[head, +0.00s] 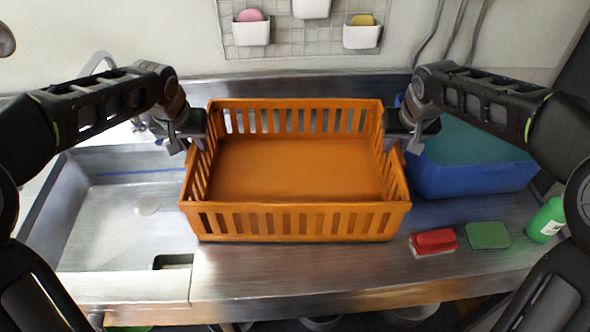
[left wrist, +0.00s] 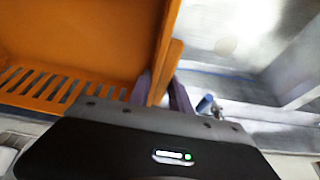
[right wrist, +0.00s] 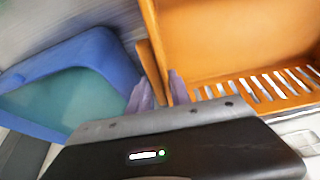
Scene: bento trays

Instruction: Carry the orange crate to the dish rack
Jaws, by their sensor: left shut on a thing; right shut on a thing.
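The orange crate (head: 296,222) is empty, with slotted walls, and sits level in the middle of the head view over the metal counter. My left gripper (head: 190,143) is shut on the crate's left wall; the left wrist view shows its fingers either side of the orange edge (left wrist: 168,72). My right gripper (head: 396,143) is shut on the right wall; the right wrist view shows its fingers either side of the wall edge (right wrist: 152,72). I cannot tell whether the crate's base touches the counter. I cannot make out a dish rack in these views.
A metal sink (head: 110,225) lies left of the crate. A blue basin (head: 470,180) with a teal inside stands close on the right. A red brush (head: 433,242), a green sponge (head: 488,235) and a green bottle (head: 546,220) are at front right. Wall holders (head: 251,33) hang behind.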

